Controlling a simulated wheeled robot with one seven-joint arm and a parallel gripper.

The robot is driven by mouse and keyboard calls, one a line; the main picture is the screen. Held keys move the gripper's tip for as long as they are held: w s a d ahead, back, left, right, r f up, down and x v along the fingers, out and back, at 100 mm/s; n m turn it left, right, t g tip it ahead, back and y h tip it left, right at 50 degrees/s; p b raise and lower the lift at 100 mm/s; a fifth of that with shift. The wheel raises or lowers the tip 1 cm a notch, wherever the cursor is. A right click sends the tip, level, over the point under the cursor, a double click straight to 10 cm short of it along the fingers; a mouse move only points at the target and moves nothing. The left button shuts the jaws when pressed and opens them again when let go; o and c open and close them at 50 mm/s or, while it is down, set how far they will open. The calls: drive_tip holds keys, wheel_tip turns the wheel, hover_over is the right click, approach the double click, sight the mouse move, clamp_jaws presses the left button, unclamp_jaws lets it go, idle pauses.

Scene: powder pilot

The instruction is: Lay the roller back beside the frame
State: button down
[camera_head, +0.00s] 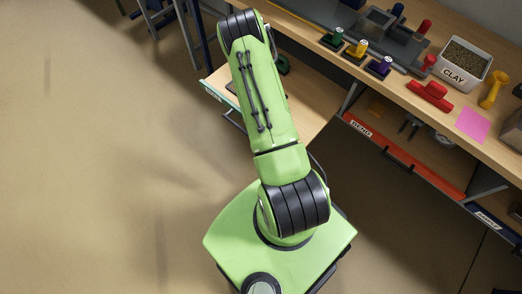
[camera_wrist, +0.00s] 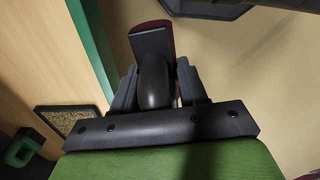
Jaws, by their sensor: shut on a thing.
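In the wrist view my gripper (camera_wrist: 158,85) is shut on a black, rounded thing with a dark red part behind it, which I take to be the roller (camera_wrist: 153,78). The fingers cover its sides, and its far end is hard to make out. A dark-rimmed panel with a speckled brown face, perhaps the frame (camera_wrist: 42,112), lies on the pale wood at the lower left, apart from the held thing. In the head view my gripper and the held thing are hidden beyond my arm.
An open drawer (camera_head: 318,92) shows behind my arm. The bench (camera_head: 405,97) carries green, yellow and purple-topped items, a clay bin (camera_head: 454,75), a red tool (camera_head: 430,95) and a yellow one (camera_head: 492,90). A green strip (camera_wrist: 92,45) runs beside the held thing. Floor at left is clear.

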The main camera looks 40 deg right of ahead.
drive_tip(key=d+b, duration=0.2)
drive_tip(key=d, duration=0.4)
drive_tip(key=w+d+f+b, duration=0.1)
drive_tip(key=d, duration=0.6)
drive_tip(key=d+b, duration=0.2)
drive_tip(key=d, duration=0.4)
drive_tip(key=shift+w+d+f+b, duration=0.25)
drive_tip(key=shift+w+f+b, duration=0.05)
drive_tip(key=shift+w+f, duration=0.1)
drive_tip(key=shift+d, duration=0.55)
drive_tip(key=shift+f+b, duration=0.5)
drive_tip(key=shift+b, duration=0.15)
unclamp_jaws()
